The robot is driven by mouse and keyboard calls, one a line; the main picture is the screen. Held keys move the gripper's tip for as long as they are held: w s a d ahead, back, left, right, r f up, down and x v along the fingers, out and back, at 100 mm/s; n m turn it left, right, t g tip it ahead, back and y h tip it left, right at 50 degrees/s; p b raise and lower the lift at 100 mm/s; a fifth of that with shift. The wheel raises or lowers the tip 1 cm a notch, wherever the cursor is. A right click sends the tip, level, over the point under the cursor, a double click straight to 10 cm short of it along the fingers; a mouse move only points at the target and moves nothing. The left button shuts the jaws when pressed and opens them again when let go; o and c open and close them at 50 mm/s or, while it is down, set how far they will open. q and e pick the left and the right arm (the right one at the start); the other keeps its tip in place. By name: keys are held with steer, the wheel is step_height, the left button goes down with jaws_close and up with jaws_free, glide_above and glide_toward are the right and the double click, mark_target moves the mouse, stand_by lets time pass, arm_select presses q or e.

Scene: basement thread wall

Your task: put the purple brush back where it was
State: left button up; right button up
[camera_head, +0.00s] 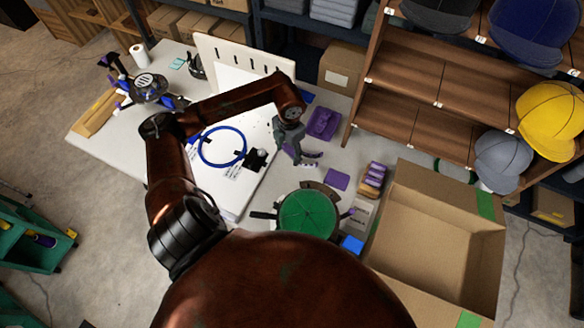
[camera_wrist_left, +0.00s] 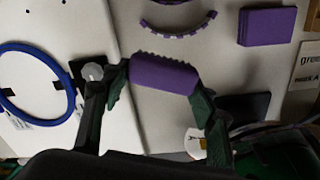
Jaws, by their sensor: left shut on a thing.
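My left gripper (camera_head: 297,150) is over the table, to the right of the blue ring. In the left wrist view, its two dark green fingers (camera_wrist_left: 163,85) are shut on the purple brush (camera_wrist_left: 163,74), a block with a ridged edge. The brush is between the fingertips and crosswise to the fingers. In the head view it is small and partly hidden by the gripper. My right gripper is not in view.
A purple tray-like thing (camera_head: 323,122), a flat purple block (camera_head: 336,180) and a curved purple strip (camera_wrist_left: 178,28) are nearby. A green disc (camera_head: 309,213) and an open cardboard box (camera_head: 425,230) stand nearer me. A blue ring (camera_head: 222,146) lies on a white board left of the gripper.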

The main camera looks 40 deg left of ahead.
arm_select(q)
glide_above(289, 170)
step_height(289, 170, down, 5)
steer(key=shift+s+r+b, duration=0.1)
steer(key=shift+b, duration=0.2)
steer(key=shift+f, duration=0.6)
steer(key=shift+f+b, duration=0.3)
steer(key=shift+f, duration=1.45)
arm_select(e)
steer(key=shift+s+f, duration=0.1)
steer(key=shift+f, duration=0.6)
arm_select(q)
steer(key=shift+f, duration=0.15)
steer(key=o, duration=1.1)
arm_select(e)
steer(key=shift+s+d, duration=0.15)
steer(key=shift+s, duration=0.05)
arm_select(q)
steer(key=shift+o, duration=0.2)
step_height(289, 170, up, 12)
steer(key=shift+d+r+p, duration=0.1)
steer(key=shift+r+p, duration=0.1)
steer(key=shift+p, duration=0.65)
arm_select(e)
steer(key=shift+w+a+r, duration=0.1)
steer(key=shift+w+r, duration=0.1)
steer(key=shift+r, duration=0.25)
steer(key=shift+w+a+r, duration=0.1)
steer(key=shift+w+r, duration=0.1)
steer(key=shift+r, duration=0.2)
